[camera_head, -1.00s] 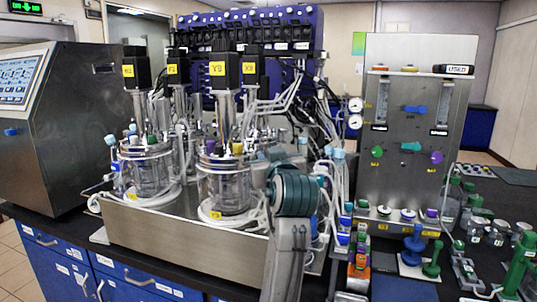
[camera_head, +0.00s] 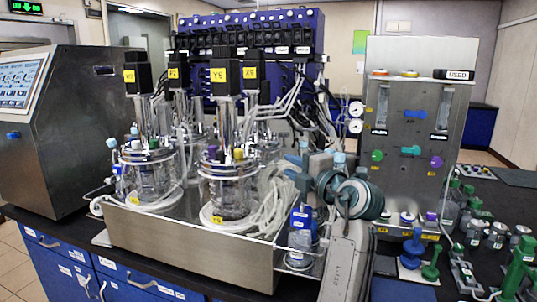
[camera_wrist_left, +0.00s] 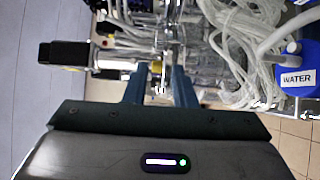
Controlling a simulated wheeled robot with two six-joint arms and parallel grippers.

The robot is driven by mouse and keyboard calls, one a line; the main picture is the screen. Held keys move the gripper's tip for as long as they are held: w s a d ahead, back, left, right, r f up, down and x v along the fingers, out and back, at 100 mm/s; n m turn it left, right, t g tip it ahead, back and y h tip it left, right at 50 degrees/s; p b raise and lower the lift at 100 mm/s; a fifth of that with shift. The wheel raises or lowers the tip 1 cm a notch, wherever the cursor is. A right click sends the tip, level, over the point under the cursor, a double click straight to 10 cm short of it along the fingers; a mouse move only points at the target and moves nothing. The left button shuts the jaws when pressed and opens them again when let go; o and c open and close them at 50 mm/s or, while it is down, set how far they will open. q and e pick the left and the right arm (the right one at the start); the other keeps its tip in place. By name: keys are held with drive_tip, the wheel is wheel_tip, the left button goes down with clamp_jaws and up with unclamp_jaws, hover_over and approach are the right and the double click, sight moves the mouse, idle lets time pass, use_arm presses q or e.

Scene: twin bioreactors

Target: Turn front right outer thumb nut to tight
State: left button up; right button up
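The front right glass vessel (camera_head: 224,188) stands on the steel base, with a metal head plate (camera_head: 226,163) and a black motor marked Y3 (camera_head: 218,75) above it. The thumb nuts on its rim are too small to tell apart, so how tight the outer one is cannot be told. My left gripper (camera_head: 294,170) is to the right of this vessel, fingers pointing left toward its head plate. Its fingers are apart and empty in the left wrist view (camera_wrist_left: 159,85), with blurred metal fittings beyond them. My right gripper is not in view.
A blue-capped bottle (camera_head: 301,230) stands close below my left gripper; a bottle labelled WATER (camera_wrist_left: 294,78) shows in the wrist view. White tubing (camera_head: 268,200) hangs between vessel and gripper. A steel gas panel (camera_head: 412,130) stands to the right.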

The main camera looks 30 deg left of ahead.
sight(266, 154)
use_arm(q)
drive_tip(key=p+x, duration=0.4)
drive_tip(key=x, duration=0.6)
drive_tip(key=shift+a+r+p, duration=0.1)
drive_tip(key=shift+a+p, duration=0.05)
drive_tip(key=shift+p, duration=0.15)
drive_tip(key=shift+w+a, duration=0.15)
drive_tip(key=shift+a, duration=0.05)
clamp_jaws()
